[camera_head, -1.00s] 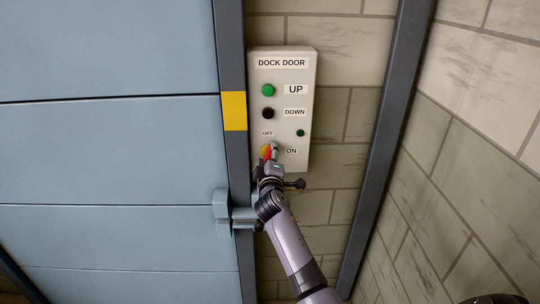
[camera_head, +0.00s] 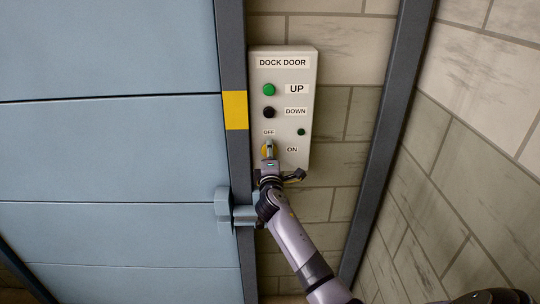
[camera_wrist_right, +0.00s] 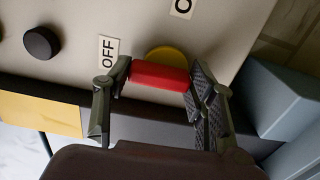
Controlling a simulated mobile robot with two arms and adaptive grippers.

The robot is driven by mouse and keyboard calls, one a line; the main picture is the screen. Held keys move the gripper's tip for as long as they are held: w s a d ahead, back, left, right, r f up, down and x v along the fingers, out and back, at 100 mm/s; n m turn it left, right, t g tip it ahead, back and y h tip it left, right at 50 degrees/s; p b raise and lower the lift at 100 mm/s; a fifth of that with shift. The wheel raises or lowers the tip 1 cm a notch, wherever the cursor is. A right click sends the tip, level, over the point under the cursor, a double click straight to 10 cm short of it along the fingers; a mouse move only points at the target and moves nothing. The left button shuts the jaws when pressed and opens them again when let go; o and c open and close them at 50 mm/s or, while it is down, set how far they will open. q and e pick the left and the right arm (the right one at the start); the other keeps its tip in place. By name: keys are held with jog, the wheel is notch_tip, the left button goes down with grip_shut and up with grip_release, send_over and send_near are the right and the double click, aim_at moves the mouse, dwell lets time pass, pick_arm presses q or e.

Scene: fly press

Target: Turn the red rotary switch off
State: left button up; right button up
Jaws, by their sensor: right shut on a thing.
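The red rotary switch handle (camera_wrist_right: 160,77) sits on a yellow round base (camera_wrist_right: 165,52) on the dock door panel (camera_head: 305,100). In the right wrist view the handle spans the space between the fingers of my right gripper (camera_wrist_right: 160,85), which is shut on it. One end of the handle faces the OFF label (camera_wrist_right: 108,48). In the head view my right gripper (camera_head: 269,152) covers the handle, with the yellow base showing beside it, below the OFF label and left of the ON label (camera_head: 292,150). My left gripper is not in view.
Above the switch are a green UP button (camera_head: 269,89), a black DOWN button (camera_head: 268,112) and a small dark green lamp (camera_head: 301,132). A blue door (camera_head: 110,150) with a handle latch (camera_head: 223,210) is at the left. A brick wall stands at the right.

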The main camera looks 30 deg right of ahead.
jog(key=shift+a+f, duration=0.1)
jog(key=o, duration=1)
jog(key=shift+o, duration=0.7)
jog(key=v, duration=1.2)
